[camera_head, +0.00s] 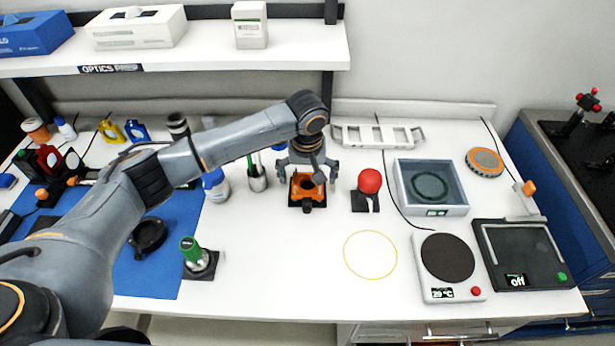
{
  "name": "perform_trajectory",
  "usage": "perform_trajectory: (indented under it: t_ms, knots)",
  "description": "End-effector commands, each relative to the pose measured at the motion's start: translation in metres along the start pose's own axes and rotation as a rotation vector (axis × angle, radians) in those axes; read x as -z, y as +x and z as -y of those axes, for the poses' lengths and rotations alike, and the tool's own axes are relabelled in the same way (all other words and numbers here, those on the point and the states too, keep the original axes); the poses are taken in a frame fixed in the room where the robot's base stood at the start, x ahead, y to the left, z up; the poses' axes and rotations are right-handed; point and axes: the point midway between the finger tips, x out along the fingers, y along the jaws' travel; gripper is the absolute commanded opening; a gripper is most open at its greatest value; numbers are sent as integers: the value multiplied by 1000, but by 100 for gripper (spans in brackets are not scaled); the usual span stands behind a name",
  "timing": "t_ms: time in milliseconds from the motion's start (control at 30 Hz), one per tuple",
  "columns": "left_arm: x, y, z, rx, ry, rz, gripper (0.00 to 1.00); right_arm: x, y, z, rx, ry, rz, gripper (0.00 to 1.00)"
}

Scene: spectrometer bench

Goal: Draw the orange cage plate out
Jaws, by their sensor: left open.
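The orange cage plate (296,190) stands on the white bench near the middle of the head view, in or on a dark base. It has a dark round opening and a dark knob at its front. My left gripper (307,173) comes down over it from behind, fingers spread to either side of its upper part. The gripper is open; whether a finger touches the plate I cannot tell. The wrist hides part of the plate's back. My right gripper is not in view.
A grey tray (462,209), hotplate (448,257) and dark device marked off (520,250) stand farther right. Bottles are left of the plate. A green-topped post (190,248) stands front left. Bench in front is clear.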

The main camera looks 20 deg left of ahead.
Motion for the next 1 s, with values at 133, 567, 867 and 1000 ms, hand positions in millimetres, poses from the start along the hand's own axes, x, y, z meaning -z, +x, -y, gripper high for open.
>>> perform_trajectory:
  t_ms: [133,567,867,1000]
  knots:
    - [0,8,0,0,0,0,100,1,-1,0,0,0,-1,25]
    - [0,9,0,0,1,0,69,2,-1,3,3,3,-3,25]
    - [0,8,0,0,1,-1,40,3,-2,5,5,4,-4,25]
    - [0,5,0,0,1,0,40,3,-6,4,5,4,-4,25]
